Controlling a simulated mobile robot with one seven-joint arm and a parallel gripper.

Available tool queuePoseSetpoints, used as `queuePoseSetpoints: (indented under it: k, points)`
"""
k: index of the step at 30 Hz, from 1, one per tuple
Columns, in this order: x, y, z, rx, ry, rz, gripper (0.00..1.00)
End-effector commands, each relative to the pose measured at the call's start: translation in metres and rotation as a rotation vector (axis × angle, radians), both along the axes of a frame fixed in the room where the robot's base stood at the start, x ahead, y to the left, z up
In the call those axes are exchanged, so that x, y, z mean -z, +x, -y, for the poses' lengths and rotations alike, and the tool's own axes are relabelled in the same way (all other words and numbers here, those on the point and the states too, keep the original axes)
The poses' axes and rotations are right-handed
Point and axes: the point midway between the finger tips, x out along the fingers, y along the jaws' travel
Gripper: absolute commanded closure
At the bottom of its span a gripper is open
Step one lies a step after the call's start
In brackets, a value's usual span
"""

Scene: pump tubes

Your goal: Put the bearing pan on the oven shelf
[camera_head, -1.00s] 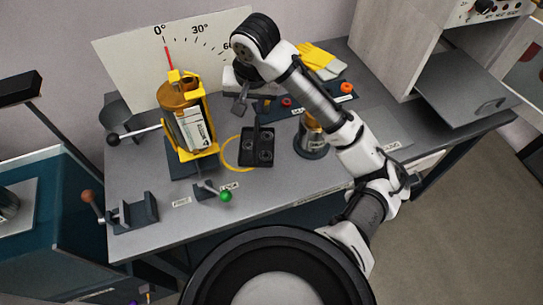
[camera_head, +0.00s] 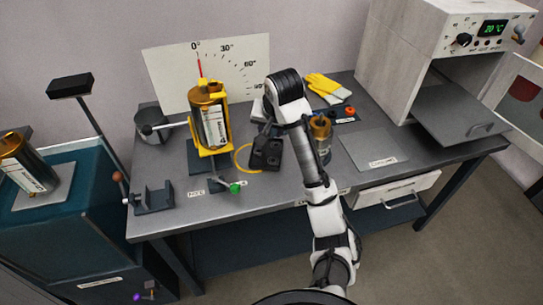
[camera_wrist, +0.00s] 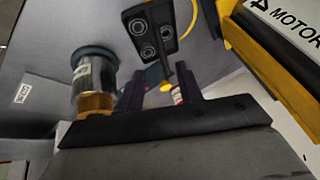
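The bearing pan (camera_head: 266,154) is a small black tray with round bearings in it. It is on the workbench beside a yellow ring, and it also shows at the top of the wrist view (camera_wrist: 151,32). Its handle points toward my gripper (camera_wrist: 160,88). In the wrist view the two dark fingers stand apart, with the end of the handle between them and gaps showing. In the head view my wrist (camera_head: 285,92) is over the handle and partly hides it. The oven shelf (camera_head: 462,108) is a grey plate sticking out of the open oven (camera_head: 415,55) at right.
A yellow cradle with a motor (camera_head: 211,125) stands left of the pan. A brass-topped steel cylinder (camera_head: 320,140) stands close at its right. Yellow gloves (camera_head: 325,86) lie behind. A flat grey plate (camera_head: 372,148) lies on the bench toward the oven. The oven door is swung open at right.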

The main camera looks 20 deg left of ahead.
Motion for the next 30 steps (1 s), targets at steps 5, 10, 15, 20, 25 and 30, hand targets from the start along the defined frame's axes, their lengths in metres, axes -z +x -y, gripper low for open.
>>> queuePoseSetpoints:
  k: [5, 10, 15, 20, 25, 30]
  points:
    - [0.038, 0.010, -0.010, -0.003, 0.002, -0.004, 0.64]
    - [0.059, 0.019, -0.016, -0.002, 0.001, -0.002, 0.64]
    - [0.069, 0.025, -0.019, 0.000, 0.000, -0.001, 0.64]
    - [0.072, 0.029, -0.021, 0.000, 0.000, -0.002, 0.64]
    - [0.086, 0.044, -0.028, 0.001, -0.002, -0.006, 0.64]
    - [0.107, 0.052, -0.035, 0.000, 0.000, -0.003, 0.64]
